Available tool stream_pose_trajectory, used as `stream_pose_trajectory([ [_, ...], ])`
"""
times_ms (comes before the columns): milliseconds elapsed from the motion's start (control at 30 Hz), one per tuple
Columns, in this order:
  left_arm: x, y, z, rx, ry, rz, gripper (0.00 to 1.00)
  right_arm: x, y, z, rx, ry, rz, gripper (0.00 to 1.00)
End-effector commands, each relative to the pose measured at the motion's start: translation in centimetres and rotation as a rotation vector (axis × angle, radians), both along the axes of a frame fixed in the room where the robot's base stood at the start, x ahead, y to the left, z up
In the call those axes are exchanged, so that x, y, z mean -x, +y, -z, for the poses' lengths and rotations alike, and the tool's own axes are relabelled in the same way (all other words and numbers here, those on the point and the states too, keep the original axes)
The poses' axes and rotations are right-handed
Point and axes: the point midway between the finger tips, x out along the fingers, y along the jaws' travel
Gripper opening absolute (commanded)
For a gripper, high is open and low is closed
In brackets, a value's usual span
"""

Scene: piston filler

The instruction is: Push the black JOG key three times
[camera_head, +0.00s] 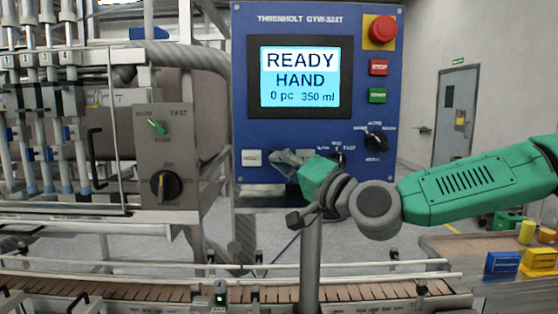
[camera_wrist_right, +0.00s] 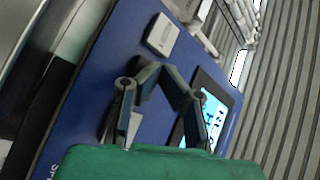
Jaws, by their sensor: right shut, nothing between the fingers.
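The blue control panel (camera_head: 240,100) carries a lit screen (camera_head: 299,77) reading READY HAND, 0 pc, 350 ml. My right gripper (camera_head: 279,158) is shut and empty, with its fingertips at the panel's lower part, just right of a white key (camera_head: 251,158). The black JOG key cannot be made out; the fingers cover that part of the panel. In the right wrist view, the shut fingers (camera_wrist_right: 165,72) reach over the blue panel, near the white key (camera_wrist_right: 162,35). I cannot tell whether they touch the panel. My left gripper is not in view.
A red stop knob (camera_head: 382,29), a red key (camera_head: 379,67) and a green key (camera_head: 378,95) sit right of the screen. A rotary selector (camera_head: 376,141) is above my right forearm. A conveyor (camera_head: 370,293) runs below.

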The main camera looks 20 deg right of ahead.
Motion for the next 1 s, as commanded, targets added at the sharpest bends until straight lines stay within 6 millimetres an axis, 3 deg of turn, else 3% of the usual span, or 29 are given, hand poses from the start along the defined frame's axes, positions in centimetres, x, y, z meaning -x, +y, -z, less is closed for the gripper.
stream_pose_trajectory([
  [1000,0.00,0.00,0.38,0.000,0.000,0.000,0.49,-0.79,-0.20,-0.01,0.000,0.000,0.000,0.00],
])
